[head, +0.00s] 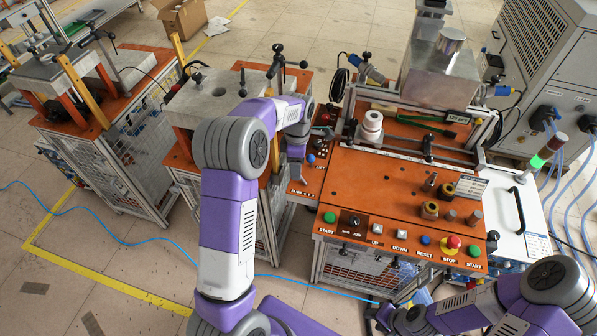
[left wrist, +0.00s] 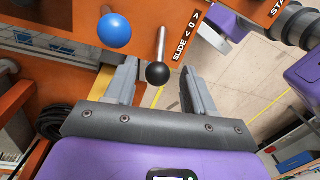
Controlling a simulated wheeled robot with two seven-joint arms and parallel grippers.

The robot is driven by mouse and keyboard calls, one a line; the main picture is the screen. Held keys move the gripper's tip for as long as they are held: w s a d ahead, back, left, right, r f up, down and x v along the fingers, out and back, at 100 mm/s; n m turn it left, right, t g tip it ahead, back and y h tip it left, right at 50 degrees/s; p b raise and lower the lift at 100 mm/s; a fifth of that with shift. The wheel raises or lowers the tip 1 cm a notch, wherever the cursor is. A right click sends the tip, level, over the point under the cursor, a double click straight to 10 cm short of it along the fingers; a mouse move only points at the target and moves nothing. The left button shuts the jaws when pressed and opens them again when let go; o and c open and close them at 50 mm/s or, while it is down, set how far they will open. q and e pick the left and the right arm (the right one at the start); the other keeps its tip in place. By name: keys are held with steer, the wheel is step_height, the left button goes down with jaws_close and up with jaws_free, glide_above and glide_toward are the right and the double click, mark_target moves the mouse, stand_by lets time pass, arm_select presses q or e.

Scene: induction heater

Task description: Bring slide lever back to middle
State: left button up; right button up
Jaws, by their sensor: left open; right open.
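The slide lever (left wrist: 162,45) shows in the left wrist view as a metal rod ending in a black ball knob (left wrist: 158,74). Beside it is the label "SLIDE" (left wrist: 184,38) with a 0 and arrow marks. My left gripper (left wrist: 159,67) is open, with one finger on each side of the knob and visible gaps to both. In the head view my left gripper (head: 296,170) is over the small orange side panel (head: 306,187), and its arm hides the lever. My right gripper (head: 392,318) is low at the bottom, partly cut off; its fingers are hard to make out.
A blue ball knob (left wrist: 114,30) stands close left of the lever in the left wrist view. The orange console (head: 370,190) with several buttons, including a red stop button (head: 453,242), lies right of the left arm. A caged unit (head: 110,150) stands at left.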

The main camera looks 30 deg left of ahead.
arm_select(q)
steer(key=shift+s+d+f, duration=0.1)
steer(key=shift+f, duration=1.8)
jaws_close()
